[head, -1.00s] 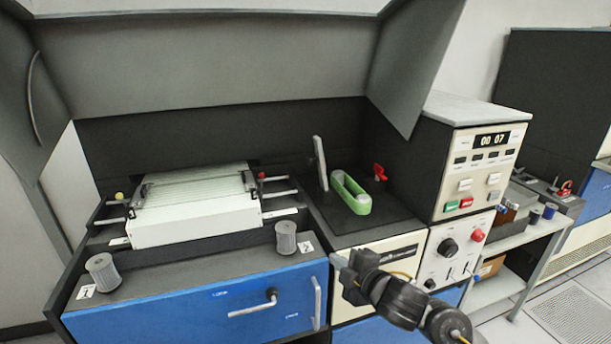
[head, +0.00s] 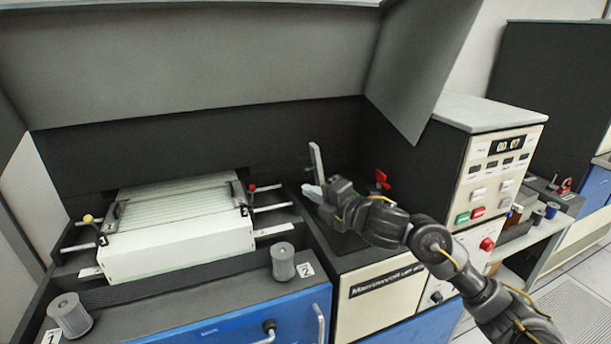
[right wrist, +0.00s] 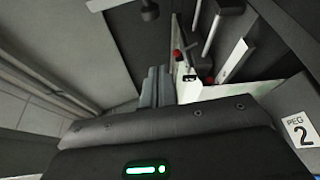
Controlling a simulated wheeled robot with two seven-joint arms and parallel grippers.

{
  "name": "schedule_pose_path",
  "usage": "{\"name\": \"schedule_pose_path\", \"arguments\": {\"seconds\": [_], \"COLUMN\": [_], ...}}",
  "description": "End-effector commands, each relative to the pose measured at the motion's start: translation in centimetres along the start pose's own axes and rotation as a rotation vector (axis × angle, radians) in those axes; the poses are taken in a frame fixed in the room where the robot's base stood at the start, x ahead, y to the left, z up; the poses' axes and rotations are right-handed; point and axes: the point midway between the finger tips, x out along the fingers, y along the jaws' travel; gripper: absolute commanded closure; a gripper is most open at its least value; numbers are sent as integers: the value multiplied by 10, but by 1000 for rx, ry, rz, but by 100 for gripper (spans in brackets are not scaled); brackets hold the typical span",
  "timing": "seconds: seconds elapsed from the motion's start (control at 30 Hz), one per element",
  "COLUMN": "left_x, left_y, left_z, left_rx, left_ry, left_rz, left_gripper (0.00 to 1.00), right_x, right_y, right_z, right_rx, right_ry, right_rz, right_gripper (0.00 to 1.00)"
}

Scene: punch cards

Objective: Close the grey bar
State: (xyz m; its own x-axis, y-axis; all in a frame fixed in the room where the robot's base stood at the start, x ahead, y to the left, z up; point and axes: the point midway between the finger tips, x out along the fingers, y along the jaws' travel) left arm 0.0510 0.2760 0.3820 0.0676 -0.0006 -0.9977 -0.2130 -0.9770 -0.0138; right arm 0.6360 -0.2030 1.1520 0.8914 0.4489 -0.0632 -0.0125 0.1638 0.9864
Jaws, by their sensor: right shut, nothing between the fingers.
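The grey bar (head: 316,160) stands nearly upright on the dark panel in the middle of the head view. Its lower end is hidden behind my right gripper (head: 309,190). That gripper is shut and empty, with its fingers pointing left, close to the bar's lower part. I cannot tell whether they touch. In the right wrist view the shut fingers (right wrist: 156,87) show at the centre, and I cannot pick out the bar there with certainty. My left gripper is out of view.
A white card block (head: 180,245) lies left, with rods and a red knob (head: 251,188) beside it. Peg 2 (head: 283,262) stands in front. A red lever (head: 381,178) is behind my arm, and a control box (head: 490,180) stands right. A grey hood hangs above.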

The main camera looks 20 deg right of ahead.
Motion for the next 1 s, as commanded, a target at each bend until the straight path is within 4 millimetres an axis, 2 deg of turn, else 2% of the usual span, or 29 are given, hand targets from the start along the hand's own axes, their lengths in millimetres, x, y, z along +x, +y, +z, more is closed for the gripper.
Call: {"name": "schedule_pose_path", "arguments": {"seconds": [0.17,0.37,0.5,0.63,0.83,1.0], "left_x": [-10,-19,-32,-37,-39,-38], "left_y": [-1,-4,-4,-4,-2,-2], "left_z": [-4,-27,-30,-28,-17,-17], "left_rx": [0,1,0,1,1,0], "left_ry": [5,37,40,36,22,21], "left_rz": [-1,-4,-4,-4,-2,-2], "left_gripper": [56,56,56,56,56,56], "right_x": [36,75,69,65,62,62], "right_y": [3,3,3,1,0,-1], "right_z": [1,2,23,34,40,40], "right_rx": [6,6,0,1,1,2], "right_ry": [-2,-4,-8,-7,-5,-5], "right_rz": [0,-1,-3,-2,-1,-1], "right_gripper": [100,100,100,100,100,100]}}
